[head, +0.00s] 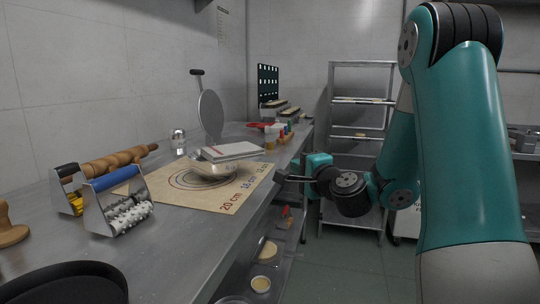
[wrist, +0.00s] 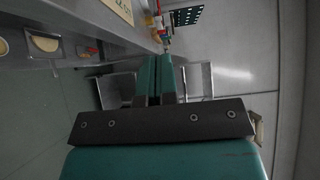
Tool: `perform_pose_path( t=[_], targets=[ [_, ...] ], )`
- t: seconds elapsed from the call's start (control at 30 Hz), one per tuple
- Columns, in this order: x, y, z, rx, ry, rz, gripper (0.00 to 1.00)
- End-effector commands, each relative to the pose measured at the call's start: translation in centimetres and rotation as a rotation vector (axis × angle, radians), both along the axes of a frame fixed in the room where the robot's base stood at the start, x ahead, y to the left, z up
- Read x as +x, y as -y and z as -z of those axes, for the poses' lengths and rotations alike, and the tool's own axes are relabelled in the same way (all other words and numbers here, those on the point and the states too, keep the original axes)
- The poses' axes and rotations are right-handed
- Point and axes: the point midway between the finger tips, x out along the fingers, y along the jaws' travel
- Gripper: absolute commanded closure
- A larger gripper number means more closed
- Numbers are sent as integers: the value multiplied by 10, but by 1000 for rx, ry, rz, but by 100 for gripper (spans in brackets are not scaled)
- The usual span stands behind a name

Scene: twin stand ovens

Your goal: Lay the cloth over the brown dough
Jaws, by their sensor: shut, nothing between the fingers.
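My gripper (head: 282,177) is beside the counter's front edge, right of the mat, and holds nothing. In the wrist view its two teal fingers (wrist: 158,62) lie together. A metal bowl (head: 212,170) stands on the printed mat (head: 190,196). A pale, dough-like round (head: 268,250) sits in a container on the shelf below the counter. I cannot make out any clearly brown dough.
The steel counter (head: 150,246) carries a blue-handled spiked roller (head: 118,200), a wooden rolling pin (head: 118,161) and a dark pan (head: 65,284). A round metal plate (head: 210,114) stands up behind the bowl. A wire shelf rack (head: 360,140) stands at the back. Floor (head: 350,262) right of the counter is clear.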

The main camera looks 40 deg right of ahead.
Motion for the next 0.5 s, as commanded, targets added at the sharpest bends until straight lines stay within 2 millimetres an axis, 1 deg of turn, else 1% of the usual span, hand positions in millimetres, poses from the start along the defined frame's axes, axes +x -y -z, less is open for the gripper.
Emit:
perform_pose_path(
  t=[0.07, 0.2, 0.37, 0.5],
  targets=[
    [15, 1, -6, 0, -4, -5, 100],
    [46, 5, -7, -2, -3, -7, 100],
    [80, 10, -7, -3, -4, -7, 100],
    [98, -3, -6, -3, -2, -8, 100]
  ],
)
